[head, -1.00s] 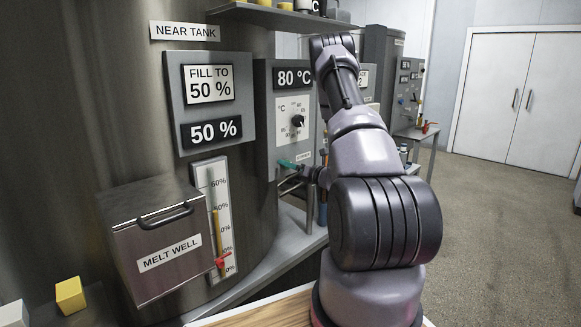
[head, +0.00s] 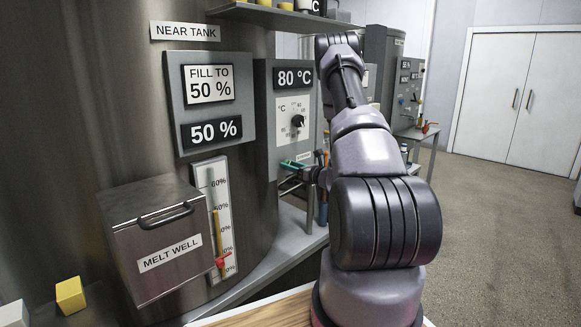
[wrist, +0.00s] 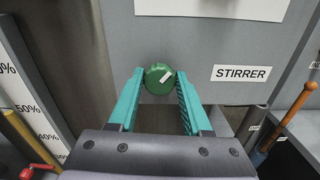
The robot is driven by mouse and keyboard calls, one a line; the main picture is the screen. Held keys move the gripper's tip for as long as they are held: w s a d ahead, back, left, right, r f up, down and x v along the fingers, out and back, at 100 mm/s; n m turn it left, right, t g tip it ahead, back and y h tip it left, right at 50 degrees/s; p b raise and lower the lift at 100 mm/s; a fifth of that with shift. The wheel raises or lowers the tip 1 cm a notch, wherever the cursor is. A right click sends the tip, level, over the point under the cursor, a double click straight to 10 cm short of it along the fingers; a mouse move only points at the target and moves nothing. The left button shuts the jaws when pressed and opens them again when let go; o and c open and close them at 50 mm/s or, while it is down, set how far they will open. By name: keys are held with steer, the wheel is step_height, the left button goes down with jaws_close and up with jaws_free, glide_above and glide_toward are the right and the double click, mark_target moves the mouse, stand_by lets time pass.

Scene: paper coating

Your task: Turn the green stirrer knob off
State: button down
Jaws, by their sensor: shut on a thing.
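The green stirrer knob (wrist: 159,79) is a round knob with a white pointer mark slanting toward the upper right. It sits on a grey panel, left of the STIRRER label (wrist: 241,73) in the wrist view. My gripper (wrist: 159,85) has its two teal fingers on either side of the knob, closed on it. In the head view my gripper (head: 291,165) is at the lower part of the panel, below the temperature dial (head: 297,121). The knob is hidden there behind the fingers.
The panel (head: 262,135) has an 80 °C display (head: 293,77). A melt well box (head: 165,245) and a level gauge (head: 222,200) stand at its left. In the wrist view, a brown-handled tool (wrist: 283,125) stands at the lower right.

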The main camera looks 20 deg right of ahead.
steer(key=shift+f+n, duration=0.1)
steer(key=shift+n, duration=3.7)
steer(key=shift+s+a, duration=0.1)
steer(key=shift+c, duration=1.7)
jaws_free()
steer(key=v, duration=1)
steer(key=shift+s, duration=0.35)
